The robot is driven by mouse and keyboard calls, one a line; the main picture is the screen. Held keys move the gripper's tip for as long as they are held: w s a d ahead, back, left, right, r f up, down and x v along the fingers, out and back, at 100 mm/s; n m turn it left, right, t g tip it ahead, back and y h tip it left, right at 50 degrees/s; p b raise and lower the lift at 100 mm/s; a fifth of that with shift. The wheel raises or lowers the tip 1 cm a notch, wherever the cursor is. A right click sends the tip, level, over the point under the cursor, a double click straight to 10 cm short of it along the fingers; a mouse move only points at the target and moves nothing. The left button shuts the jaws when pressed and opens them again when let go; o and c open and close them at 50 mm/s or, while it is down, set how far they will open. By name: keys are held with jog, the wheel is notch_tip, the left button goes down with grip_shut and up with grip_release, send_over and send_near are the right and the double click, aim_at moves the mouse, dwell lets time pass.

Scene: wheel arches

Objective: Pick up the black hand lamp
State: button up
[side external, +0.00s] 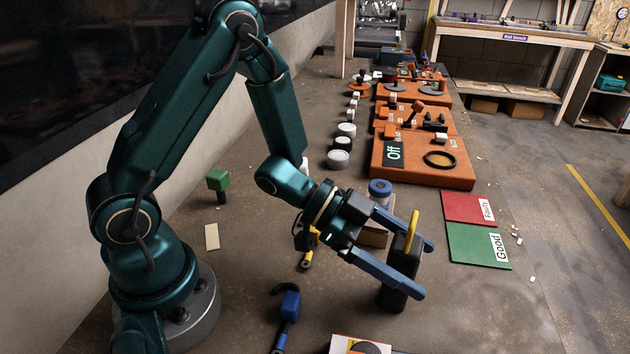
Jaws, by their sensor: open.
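The black hand lamp (398,283) stands upright on the table, with a yellow handle or hook rising from its top. My gripper (426,268) comes in from the left with its two blue fingers spread. In this view one finger passes behind the lamp and the other in front, so the lamp appears between them. The near finger hides part of the lamp's middle. I cannot tell whether either finger touches it.
A blue tool with a hook (289,305) and a yellow one (307,258) lie nearby. A green-topped object (218,184) stands left. Right are red Faulty (462,207) and green Good (470,246) mats. Orange panels (415,172) line the back. Table right of the lamp is clear.

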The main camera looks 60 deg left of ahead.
jog(key=shift+x, duration=1.1)
grip_shut()
jog(key=shift+r, duration=0.15)
